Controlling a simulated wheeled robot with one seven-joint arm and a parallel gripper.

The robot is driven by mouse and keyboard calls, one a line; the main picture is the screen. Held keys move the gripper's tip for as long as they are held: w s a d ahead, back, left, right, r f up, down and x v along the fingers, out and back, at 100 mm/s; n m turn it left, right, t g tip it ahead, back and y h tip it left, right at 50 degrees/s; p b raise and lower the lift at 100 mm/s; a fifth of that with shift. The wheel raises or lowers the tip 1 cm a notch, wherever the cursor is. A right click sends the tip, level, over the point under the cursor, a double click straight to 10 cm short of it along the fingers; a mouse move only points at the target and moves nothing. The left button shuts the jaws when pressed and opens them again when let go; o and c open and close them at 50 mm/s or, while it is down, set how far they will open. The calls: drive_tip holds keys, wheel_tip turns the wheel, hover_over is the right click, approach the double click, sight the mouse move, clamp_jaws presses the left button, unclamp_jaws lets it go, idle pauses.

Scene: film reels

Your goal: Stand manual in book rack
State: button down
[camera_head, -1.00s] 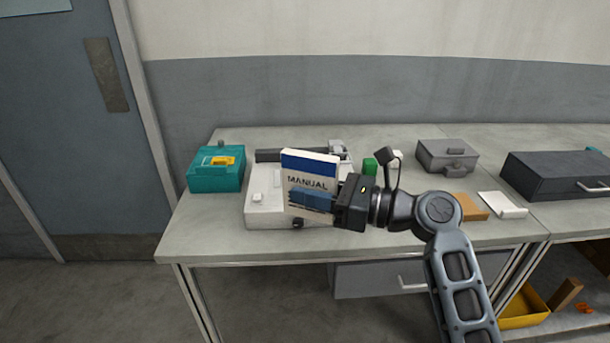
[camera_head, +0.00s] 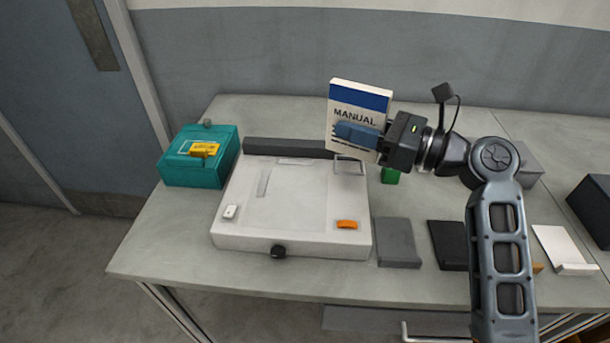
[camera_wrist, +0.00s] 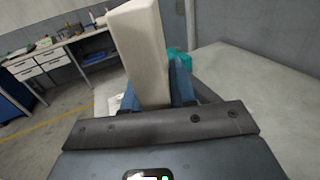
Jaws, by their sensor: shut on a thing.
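The manual (camera_head: 362,100) is a white book with a blue band at the top and the word MANUAL on its cover. My gripper (camera_head: 356,134) is shut on it, with a blue finger across the lower cover. The manual is upright, slightly tilted, and appears held above the back of the table. In the wrist view the manual (camera_wrist: 140,45) shows edge-on between the two blue fingers. A thin metal wire frame (camera_head: 349,172) shows just below the manual, partly hidden by it. I cannot tell whether this is the book rack.
A white flat machine (camera_head: 300,215) stands on the table (camera_head: 170,250), with a dark bar (camera_head: 285,147) behind it. A teal box (camera_head: 200,158) is at left. A green block (camera_head: 390,175) is below my gripper. Grey (camera_head: 397,243) and black (camera_head: 448,245) flat pieces lie at right.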

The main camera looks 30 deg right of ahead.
drive_tip(key=shift+w+a+f, duration=0.2)
drive_tip(key=shift+a+f, duration=0.05)
drive_tip(key=shift+a, duration=0.05)
drive_tip(key=shift+w+a+f, duration=0.55)
drive_tip(key=shift+a+f, duration=1.15)
drive_tip(key=shift+f, duration=0.05)
drive_tip(key=shift+w+a+f, duration=0.55)
drive_tip(key=shift+a+f, duration=1.15)
drive_tip(key=shift+w+a+f, duration=0.55)
drive_tip(key=shift+a+f, duration=1.15)
drive_tip(key=shift+f, duration=0.05)
drive_tip(key=shift+f, duration=0.2)
drive_tip(key=c, duration=0.9)
unclamp_jaws()
